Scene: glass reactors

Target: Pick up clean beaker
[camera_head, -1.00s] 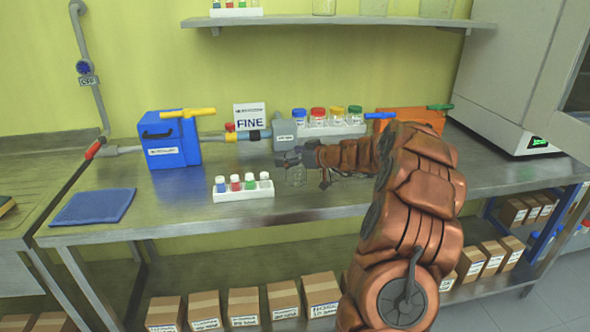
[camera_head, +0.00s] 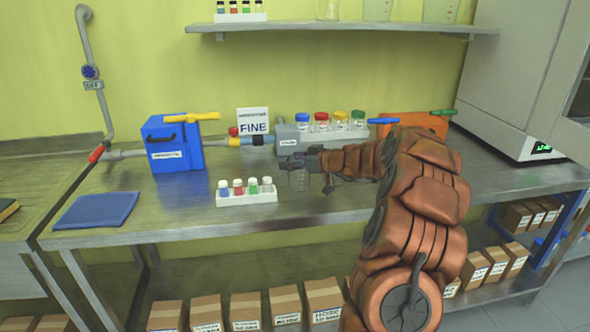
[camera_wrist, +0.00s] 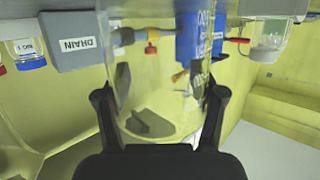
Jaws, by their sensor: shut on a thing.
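The clear glass beaker (camera_head: 299,181) is at my gripper (camera_head: 297,162), above the steel bench, right of the small vial rack. In the wrist view the beaker (camera_wrist: 160,75) fills the space between the two dark fingers of my gripper (camera_wrist: 160,105), which are shut on it. The bench items show through its glass. I cannot tell from the head view whether its base touches the bench.
A white rack with small vials (camera_head: 247,199) stands close left of the beaker. Behind are a grey box (camera_head: 288,139), a rack of capped bottles (camera_head: 333,134), a blue box (camera_head: 172,143) and an orange box (camera_head: 412,124). A blue cloth (camera_head: 96,210) lies at left.

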